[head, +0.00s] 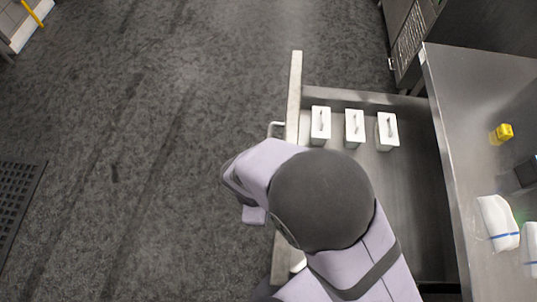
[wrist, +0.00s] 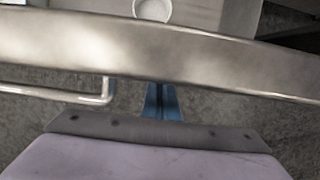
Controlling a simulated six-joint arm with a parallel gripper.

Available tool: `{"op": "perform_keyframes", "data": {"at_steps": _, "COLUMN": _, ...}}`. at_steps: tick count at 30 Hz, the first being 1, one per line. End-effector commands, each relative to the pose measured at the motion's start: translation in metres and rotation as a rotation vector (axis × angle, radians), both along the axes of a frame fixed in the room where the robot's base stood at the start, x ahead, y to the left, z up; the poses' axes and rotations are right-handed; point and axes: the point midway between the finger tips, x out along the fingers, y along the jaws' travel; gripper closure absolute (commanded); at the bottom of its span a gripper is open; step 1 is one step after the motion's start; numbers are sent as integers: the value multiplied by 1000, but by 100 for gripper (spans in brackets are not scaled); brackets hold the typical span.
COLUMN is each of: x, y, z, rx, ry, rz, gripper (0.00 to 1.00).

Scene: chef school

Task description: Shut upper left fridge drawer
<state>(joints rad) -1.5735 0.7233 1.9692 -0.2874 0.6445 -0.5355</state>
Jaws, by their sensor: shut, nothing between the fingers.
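The steel fridge drawer (head: 415,170) stands pulled out from under the counter in the head view. Its front panel (head: 295,85) runs along its left side, with a bar handle (head: 276,127) on the outer face. In the wrist view the panel's top edge (wrist: 215,55) crosses the picture and the handle (wrist: 60,95) is at left. My gripper (wrist: 162,103) has blue fingers that are shut and empty. They are beside the handle, at the outer side of the panel; I cannot tell whether they touch it. My arm hides the fingers and part of the drawer in the head view.
Several white containers, one of them this one (head: 354,128), are in the drawer. The steel counter (head: 465,130) at right holds a yellow object (head: 502,132) and white wrapped bundles (head: 497,222). The dark floor (head: 130,150) left of the drawer is clear, with a black mat (head: 18,195) at far left.

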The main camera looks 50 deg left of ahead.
Motion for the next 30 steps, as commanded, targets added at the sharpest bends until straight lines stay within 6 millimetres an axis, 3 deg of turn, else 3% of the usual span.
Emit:
{"op": "perform_keyframes", "data": {"at_steps": 5, "x": 11, "y": -11, "z": 1, "rx": -3, "ry": -1, "rz": -2, "gripper": 100}}
{"op": "perform_keyframes", "data": {"at_steps": 11, "x": 38, "y": -39, "z": 1, "rx": -7, "ry": -1, "rz": -5, "gripper": 100}}
{"op": "perform_keyframes", "data": {"at_steps": 30, "x": 161, "y": -163, "z": -1, "rx": -3, "ry": 0, "rz": -10, "gripper": 100}}
